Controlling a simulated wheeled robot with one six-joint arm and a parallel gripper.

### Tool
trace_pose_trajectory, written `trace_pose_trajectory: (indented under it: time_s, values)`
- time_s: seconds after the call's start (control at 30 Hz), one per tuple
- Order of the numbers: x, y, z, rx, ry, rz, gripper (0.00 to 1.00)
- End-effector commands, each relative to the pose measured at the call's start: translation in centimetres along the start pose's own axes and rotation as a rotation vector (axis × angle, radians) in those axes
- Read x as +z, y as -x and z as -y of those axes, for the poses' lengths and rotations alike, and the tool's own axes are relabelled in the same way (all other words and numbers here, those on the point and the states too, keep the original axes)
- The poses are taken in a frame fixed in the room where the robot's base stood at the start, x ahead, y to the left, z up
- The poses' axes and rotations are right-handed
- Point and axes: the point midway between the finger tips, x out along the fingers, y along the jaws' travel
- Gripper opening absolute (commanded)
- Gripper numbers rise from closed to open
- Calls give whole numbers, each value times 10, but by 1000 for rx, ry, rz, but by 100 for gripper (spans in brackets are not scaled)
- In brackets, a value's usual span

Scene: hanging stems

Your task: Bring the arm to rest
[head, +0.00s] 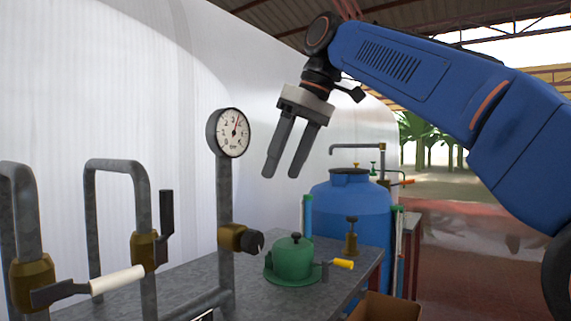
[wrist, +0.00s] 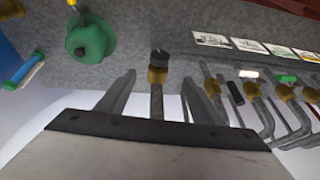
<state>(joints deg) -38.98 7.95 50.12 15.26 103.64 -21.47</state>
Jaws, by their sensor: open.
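My gripper (head: 283,158) hangs from my blue arm in the head view, fingers pointing down and a little left. The fingers are apart with nothing between them. It is in the air above the grey bench, right of the pressure gauge (head: 231,133). In the wrist view my two gripper fingers (wrist: 158,90) stand apart, with a brass valve with a black knob (wrist: 158,66) seen between them, farther off. I cannot tell the exact distance to it.
Grey pipes with brass valves (head: 144,250) stand at the left. A green lidded device (head: 294,262) sits on the bench (head: 190,277). A blue tank (head: 352,212) stands behind. A brown box (head: 385,307) is at the front. The air around the gripper looks clear.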

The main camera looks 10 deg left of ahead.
Motion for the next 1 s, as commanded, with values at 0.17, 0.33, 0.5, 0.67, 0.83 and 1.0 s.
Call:
trace_pose_trajectory:
  time_s: [0.17, 0.33, 0.5, 0.67, 0.83, 1.0]
  values:
    - [0, 0, 0, 0, 0, 0, 60]
    - [2, 0, -1, 3, -6, 0, 60]
    - [27, 1, -17, 29, -69, -4, 60]
    - [76, -2, -41, 79, -186, -14, 60]
    - [140, -13, -63, 140, -323, -23, 60]
    - [211, -31, -77, 204, -454, -33, 60]
